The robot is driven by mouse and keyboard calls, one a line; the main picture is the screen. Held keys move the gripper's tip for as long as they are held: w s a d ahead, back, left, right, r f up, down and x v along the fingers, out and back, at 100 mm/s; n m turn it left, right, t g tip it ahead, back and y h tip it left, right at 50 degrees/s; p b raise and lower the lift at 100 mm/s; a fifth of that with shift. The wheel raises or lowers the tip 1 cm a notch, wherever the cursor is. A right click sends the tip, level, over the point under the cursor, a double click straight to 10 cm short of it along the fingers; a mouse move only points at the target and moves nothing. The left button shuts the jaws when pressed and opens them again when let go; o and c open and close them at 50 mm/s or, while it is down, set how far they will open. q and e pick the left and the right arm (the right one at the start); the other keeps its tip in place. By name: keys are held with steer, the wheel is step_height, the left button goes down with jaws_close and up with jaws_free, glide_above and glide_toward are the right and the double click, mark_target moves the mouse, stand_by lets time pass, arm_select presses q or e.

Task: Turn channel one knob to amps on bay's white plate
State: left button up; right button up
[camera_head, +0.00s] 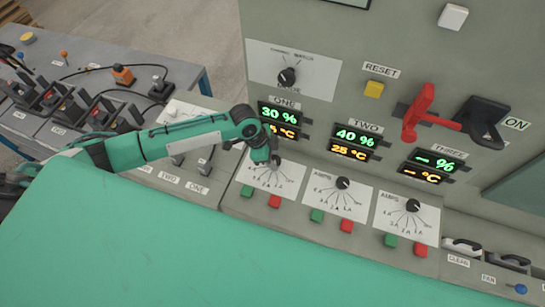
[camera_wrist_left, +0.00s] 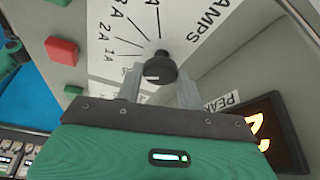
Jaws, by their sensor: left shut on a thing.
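The white AMPS plate of channel one (camera_head: 288,184) is on the sloping panel below the display labelled ONE. Its black knob (camera_head: 275,160) is mostly hidden behind my left gripper (camera_head: 268,158) in the head view. In the left wrist view the black knob (camera_wrist_left: 159,66) sits between the two finger tips of my left gripper (camera_wrist_left: 158,84), which is shut on it. Printed marks such as 1A, 2A and 3A show on the plate (camera_wrist_left: 125,35) there. I cannot tell which mark the knob points to. My right gripper is not in view.
Similar plates with black knobs (camera_head: 343,183) (camera_head: 413,205) stand to the right, with green and red buttons below. Above are lit displays (camera_head: 356,137), a yellow RESET button (camera_head: 373,89) and a red lever (camera_head: 418,112). Switches (camera_head: 205,160) lie left, close under my left arm.

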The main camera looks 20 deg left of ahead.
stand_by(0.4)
arm_select(q)
steer(key=o, duration=1)
steer(key=shift+c, duration=0.2)
steer(key=b+v, duration=0.3)
steer(key=v, duration=1)
steer(key=shift+r+b, duration=0.35)
steer(key=shift+r, duration=0.05)
steer(key=shift+a, duration=0.1)
